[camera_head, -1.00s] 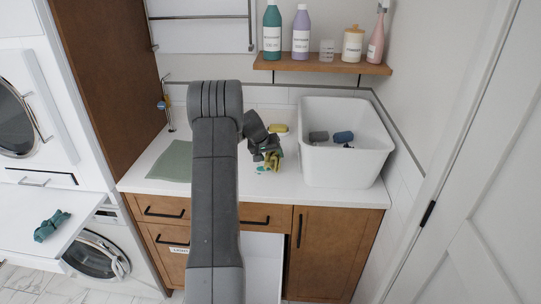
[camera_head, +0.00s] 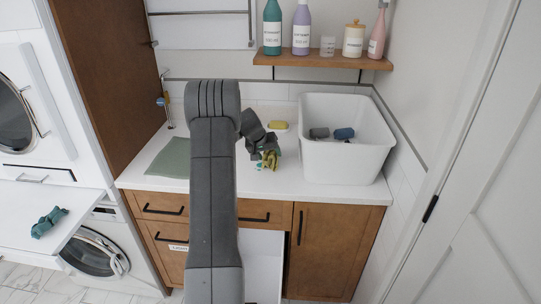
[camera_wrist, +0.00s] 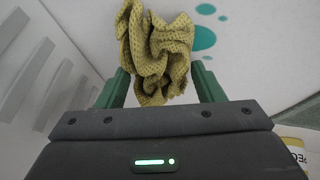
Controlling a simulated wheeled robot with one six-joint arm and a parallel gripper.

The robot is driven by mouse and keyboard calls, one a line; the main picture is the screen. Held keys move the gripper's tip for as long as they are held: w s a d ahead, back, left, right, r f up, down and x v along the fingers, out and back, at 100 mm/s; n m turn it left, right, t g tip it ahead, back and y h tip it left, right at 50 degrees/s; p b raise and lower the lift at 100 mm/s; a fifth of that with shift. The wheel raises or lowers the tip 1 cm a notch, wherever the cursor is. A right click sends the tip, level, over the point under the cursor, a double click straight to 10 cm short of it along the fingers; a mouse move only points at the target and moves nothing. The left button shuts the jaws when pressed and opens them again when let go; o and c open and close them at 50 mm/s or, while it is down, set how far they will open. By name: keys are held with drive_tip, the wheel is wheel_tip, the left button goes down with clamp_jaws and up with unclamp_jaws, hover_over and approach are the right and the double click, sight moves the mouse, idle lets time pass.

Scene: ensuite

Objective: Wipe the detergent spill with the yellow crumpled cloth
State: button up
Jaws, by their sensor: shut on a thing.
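The yellow crumpled cloth (camera_wrist: 155,45) is between the two green fingers of my gripper (camera_wrist: 160,72) in the wrist view, and the gripper is shut on it. In the head view the cloth (camera_head: 269,161) is low over the white counter, left of the white tub; I cannot tell whether it touches the counter. The detergent spill shows as teal spots (camera_wrist: 203,39) on the white surface, just right of the cloth in the wrist view. In the head view the spill is mostly hidden by the cloth and gripper.
A white tub (camera_head: 345,160) holding dark and blue items stands right of the cloth. A green mat (camera_head: 172,160) lies left on the counter. A shelf (camera_head: 320,60) with bottles hangs above.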

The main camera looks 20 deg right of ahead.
sight(270, 160)
drive_tip(key=shift+w+a+b, duration=0.25)
drive_tip(key=shift+w+a, duration=0.1)
drive_tip(key=shift+a, duration=0.3)
drive_tip(key=shift+w+a+b, duration=0.25)
drive_tip(key=shift+w+a, duration=0.05)
drive_tip(key=shift+a, duration=0.35)
drive_tip(key=shift+w+a+f+b, duration=0.1)
drive_tip(key=shift+w+a+b, duration=0.2)
drive_tip(key=shift+a, duration=0.25)
drive_tip(key=shift+w+a+b, duration=0.15)
drive_tip(key=shift+a+b, duration=0.15)
drive_tip(key=shift+a, duration=0.2)
drive_tip(key=shift+w+a+f+b, duration=0.1)
drive_tip(key=shift+w+a+b, duration=0.2)
drive_tip(key=shift+a, duration=0.25)
drive_tip(key=shift+s+d+r, duration=0.1)
